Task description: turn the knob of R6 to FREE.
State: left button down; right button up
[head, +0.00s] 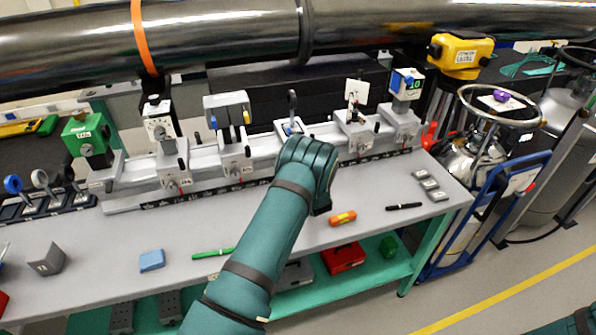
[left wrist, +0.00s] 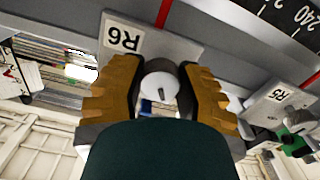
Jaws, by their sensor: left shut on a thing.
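The R6 carriage carries a white label (left wrist: 123,38) that appears upside down in the left wrist view. Its knob (left wrist: 160,68) is a dark cylinder with a pale round face and a short dark mark. My left gripper (left wrist: 161,90) has its two brown fingers closed on opposite sides of the knob. In the head view my left arm reaches over the bench to the rail and its teal wrist hides the gripper, knob and R6 label. The R6 carriage (head: 288,128) shows just behind it, with a dark ring on a post. No FREE marking is readable.
The R5 carriage (left wrist: 265,108) stands beside R6 on the same rail, with other carriages further along. A large dark pipe (head: 230,32) runs above the rail. An orange object (head: 343,218), a green pen (head: 213,253) and a black pen (head: 404,206) lie on the bench.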

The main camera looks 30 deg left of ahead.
pick_arm(q)
jog(key=n+b, duration=0.3)
jog(key=b, duration=0.2)
jog(key=shift+a+n, duration=0.2)
jog(key=shift+n, duration=0.2)
jog(key=n+b, duration=0.3)
jog(key=b, duration=0.1)
jog(key=shift+r+n+b, duration=0.1)
jog(key=shift+n+b, duration=0.2)
jog(key=shift+r+n+b, duration=0.1)
jog(key=shift+n+b, duration=0.45)
jog(key=shift+n, duration=0.35)
jog(key=shift+r+n, duration=0.1)
jog(key=shift+n, duration=1.3)
pick_arm(e)
notch_tip(320, 180, down, 12)
jog(key=shift+s, duration=0.35)
jog(key=shift+a, duration=0.1)
pick_arm(q)
jog(key=c, duration=0.6)
grip_release()
jog(key=shift+s, duration=0.1)
jog(key=shift+f, duration=0.2)
